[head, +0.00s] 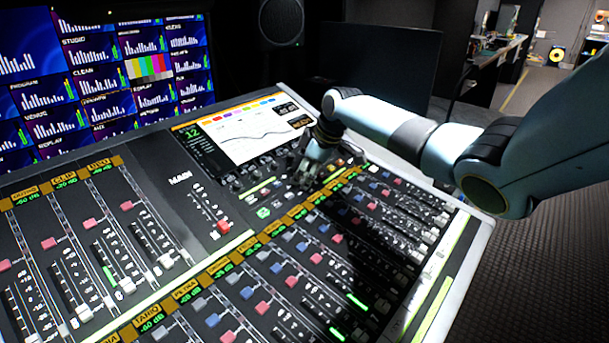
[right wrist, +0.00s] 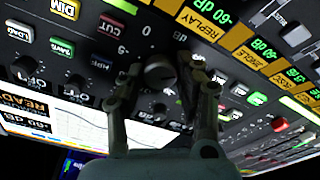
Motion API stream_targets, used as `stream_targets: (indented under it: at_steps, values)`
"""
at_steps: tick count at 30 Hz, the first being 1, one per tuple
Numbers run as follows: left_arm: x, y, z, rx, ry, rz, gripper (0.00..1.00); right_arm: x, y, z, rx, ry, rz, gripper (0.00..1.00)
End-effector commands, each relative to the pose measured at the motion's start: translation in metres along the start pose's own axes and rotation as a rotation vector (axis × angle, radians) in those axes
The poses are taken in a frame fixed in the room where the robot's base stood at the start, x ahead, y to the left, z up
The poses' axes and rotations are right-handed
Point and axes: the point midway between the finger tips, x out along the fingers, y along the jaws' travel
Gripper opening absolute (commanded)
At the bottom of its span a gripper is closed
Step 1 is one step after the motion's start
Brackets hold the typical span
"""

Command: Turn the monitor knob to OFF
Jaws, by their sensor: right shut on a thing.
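A dark round knob (right wrist: 158,72) sits on the mixing console between the two fingers of my right gripper (right wrist: 160,82) in the right wrist view. The fingers are shut on its sides. A "0" and "dB" are printed near it; its name label and pointer direction cannot be made out. In the head view my right gripper (head: 312,168) reaches down to the panel just below the console screen (head: 250,132), and it hides the knob. My left gripper is not in view.
Close to the gripped knob are other knobs (right wrist: 82,82) and lit buttons such as DIM (right wrist: 66,8) and CUT (right wrist: 105,27). Faders and coloured caps cover the console (head: 180,225). A monitor wall (head: 100,75) stands behind at left. A dark display (head: 380,65) stands behind the arm.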

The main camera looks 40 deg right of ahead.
Motion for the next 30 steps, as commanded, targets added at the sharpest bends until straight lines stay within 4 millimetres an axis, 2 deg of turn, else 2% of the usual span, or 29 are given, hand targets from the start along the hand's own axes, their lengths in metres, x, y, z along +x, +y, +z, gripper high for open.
stream_targets:
  at_steps: [9,23,24,29,30]
  values:
    - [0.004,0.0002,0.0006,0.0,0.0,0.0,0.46,0.0007,-0.0001,0.0012,-0.1,-0.002,-0.008,0.02]
    - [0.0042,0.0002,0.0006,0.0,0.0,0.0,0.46,0.0007,-0.0005,0.0016,-0.114,-0.003,-0.01,0.02]
    - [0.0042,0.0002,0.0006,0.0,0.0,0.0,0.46,0.0007,-0.0005,0.0017,-0.114,-0.003,-0.01,0.35]
    - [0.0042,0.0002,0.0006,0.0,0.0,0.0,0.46,0.0006,-0.0004,0.0014,-0.114,-0.003,-0.009,0.56]
    - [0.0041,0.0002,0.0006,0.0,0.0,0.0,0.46,0.0005,-0.0004,0.0013,-0.114,-0.002,-0.009,0.57]
